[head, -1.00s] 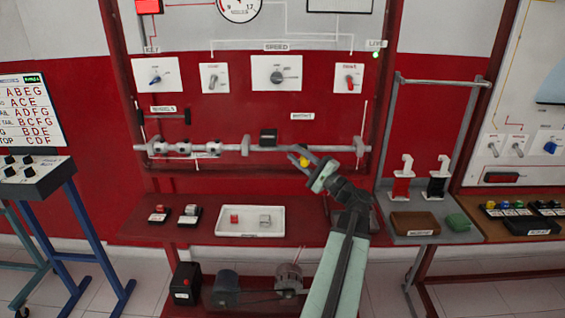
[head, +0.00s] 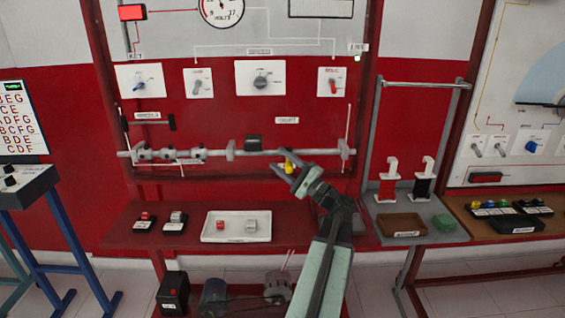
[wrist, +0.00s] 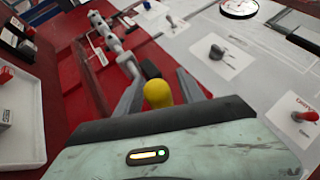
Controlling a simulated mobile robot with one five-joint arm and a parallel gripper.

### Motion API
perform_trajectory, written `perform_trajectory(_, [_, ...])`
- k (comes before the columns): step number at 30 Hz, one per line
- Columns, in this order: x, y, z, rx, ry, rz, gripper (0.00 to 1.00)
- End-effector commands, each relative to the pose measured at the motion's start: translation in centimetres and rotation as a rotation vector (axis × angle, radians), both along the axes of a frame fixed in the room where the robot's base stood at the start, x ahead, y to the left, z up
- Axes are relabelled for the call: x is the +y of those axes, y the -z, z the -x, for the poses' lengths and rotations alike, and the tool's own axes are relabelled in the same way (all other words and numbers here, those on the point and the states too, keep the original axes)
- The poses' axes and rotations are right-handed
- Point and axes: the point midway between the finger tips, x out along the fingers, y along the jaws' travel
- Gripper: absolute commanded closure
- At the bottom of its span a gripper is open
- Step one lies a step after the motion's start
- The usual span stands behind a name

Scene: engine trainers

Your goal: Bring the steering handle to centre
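A yellow knob (head: 289,163) sits just below the right part of the grey horizontal shaft on the red board. It is the handle nearest my gripper, but the labels are too small to confirm it as the steering handle. My gripper (head: 283,167) is at this knob. In the wrist view, the yellow knob (wrist: 158,93) is between the two fingers of my gripper (wrist: 160,90), with gaps visible on both sides. The fingers look apart and not closed on it. The knob's lower part is hidden behind the gripper body.
The grey shaft (head: 200,153) with collars and a black block (head: 254,143) runs across the board close to my gripper. Switch panels (head: 260,78) are above. A white tray (head: 236,238) is on the shelf below. A rack with red and black hooked items (head: 388,185) stands right.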

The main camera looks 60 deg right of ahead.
Motion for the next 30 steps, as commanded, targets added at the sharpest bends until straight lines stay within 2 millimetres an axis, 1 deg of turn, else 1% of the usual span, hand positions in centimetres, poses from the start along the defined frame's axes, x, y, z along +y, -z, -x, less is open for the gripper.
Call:
perform_trajectory(5, [0.0,0.4,0.6,-0.001,0.002,-0.001,0.54])
perform_trajectory(8, [0.3,1.2,2.1,0.0,0.004,-0.001,0.54])
perform_trajectory(12, [0.7,2.4,4.7,0.0,0.003,0.0,0.54])
perform_trajectory(16, [0.9,3.0,6.5,0.0,0.003,0.0,0.54])
perform_trajectory(21, [1.1,3.0,7.3,-0.001,0.002,0.001,0.54])
perform_trajectory(30, [1.1,3.0,7.2,-0.001,0.001,0.0,0.54])
